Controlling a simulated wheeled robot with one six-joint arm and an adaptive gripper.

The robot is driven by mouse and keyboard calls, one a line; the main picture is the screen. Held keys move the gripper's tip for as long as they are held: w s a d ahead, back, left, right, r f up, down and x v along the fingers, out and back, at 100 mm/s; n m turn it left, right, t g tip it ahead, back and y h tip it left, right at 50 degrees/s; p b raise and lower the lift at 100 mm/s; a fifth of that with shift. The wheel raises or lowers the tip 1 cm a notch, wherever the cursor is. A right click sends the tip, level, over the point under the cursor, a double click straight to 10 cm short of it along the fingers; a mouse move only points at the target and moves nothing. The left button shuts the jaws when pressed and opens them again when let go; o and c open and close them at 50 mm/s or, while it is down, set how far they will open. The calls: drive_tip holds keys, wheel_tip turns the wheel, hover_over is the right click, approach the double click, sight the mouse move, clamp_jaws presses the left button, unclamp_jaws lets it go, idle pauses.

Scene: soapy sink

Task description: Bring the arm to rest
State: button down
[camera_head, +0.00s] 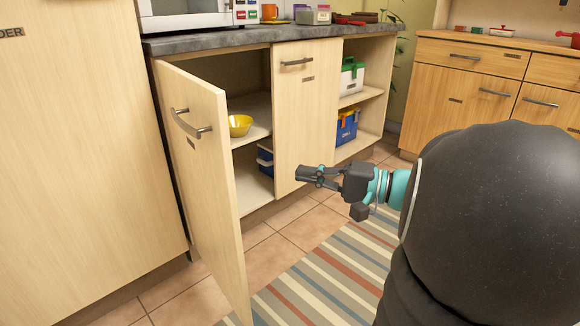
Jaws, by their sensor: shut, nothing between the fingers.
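My gripper (298,173) is shut and empty. It hangs in free air in front of the lower edge of the middle cabinet door (305,110), above the floor and the striped rug. My arm reaches in from the right side of the picture, with the gripper pointing left. I cannot tell whether the gripper touches the door, but it appears apart from it.
The left cabinet door (205,170) stands open toward me. Inside are a yellow bowl (240,125) and a blue box (265,160). Open shelves hold boxes (351,78). The counter (230,38) carries a microwave (190,12). A striped rug (325,285) covers the floor.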

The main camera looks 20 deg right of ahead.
drive_tip(key=s+a+f+n+g+h+p, duration=0.45)
drive_tip(key=s+a+g, duration=0.45)
drive_tip(key=s+a, duration=0.3)
drive_tip(key=s+d+r+n+t+h+p, duration=0.1)
drive_tip(key=h, duration=0.2)
drive_tip(key=s+r+n+t+h+p, duration=0.1)
drive_tip(key=h+p, duration=0.1)
drive_tip(key=h, duration=0.1)
drive_tip(key=s+d+r+n+h+p, duration=0.1)
drive_tip(key=h+p, duration=0.1)
drive_tip(key=h, duration=0.1)
drive_tip(key=shift+s+d+n+t, duration=0.2)
drive_tip(key=shift+d+n+t, duration=0.15)
drive_tip(key=shift+t, duration=0.05)
drive_tip(key=shift+s, duration=0.1)
